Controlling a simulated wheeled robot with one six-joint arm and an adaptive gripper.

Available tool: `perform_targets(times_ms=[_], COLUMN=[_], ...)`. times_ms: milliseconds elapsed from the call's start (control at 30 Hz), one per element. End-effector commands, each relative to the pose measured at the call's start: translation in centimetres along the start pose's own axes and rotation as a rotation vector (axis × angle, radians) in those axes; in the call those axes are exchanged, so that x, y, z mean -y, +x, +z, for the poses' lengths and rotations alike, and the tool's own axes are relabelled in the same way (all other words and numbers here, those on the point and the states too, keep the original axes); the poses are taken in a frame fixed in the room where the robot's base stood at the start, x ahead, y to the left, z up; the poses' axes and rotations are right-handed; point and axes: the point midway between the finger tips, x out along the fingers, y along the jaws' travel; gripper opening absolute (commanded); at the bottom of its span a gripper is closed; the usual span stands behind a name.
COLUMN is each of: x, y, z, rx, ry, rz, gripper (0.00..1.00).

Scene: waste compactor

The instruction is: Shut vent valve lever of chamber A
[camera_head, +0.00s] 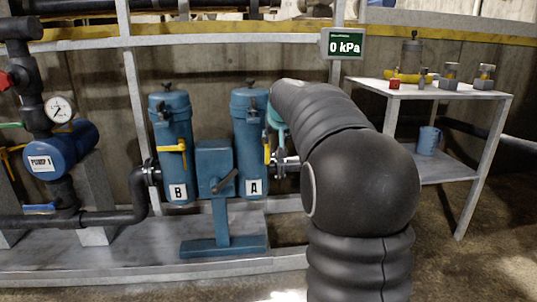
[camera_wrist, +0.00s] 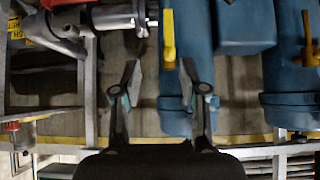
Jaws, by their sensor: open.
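Chamber A (camera_head: 250,130) is a blue upright cylinder marked A in the head view. In the wrist view, which is upside down, the lever (camera_wrist: 168,38) runs along chamber A (camera_wrist: 195,75). My gripper (camera_wrist: 159,80) is open and empty, its two fingers apart. In that picture the lever lies just beyond the gap between the fingertips; contact is not visible. In the head view my arm hides most of the gripper.
Chamber B (camera_head: 176,140) stands left of A, with its yellow lever (camera_head: 171,148) roughly level. A blue box with a grey handle (camera_head: 215,165) sits between them. A display (camera_head: 343,44) reads 0 kPa. A side table (camera_head: 440,90) stands right.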

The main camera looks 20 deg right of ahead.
Motion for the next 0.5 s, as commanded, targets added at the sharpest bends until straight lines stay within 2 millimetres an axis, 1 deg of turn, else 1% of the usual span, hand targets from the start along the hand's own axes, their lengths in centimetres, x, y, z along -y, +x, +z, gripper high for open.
perform_targets(times_ms=[33,167,500], x=[0.6,1.2,0.9], y=[0.6,2.6,8.9], z=[0.1,0.3,0.3], rx=[0.002,0.006,0.006], ry=[-0.006,-0.011,-0.008], rz=[-0.005,-0.011,-0.009], gripper=[0.43,0.43,0.43])
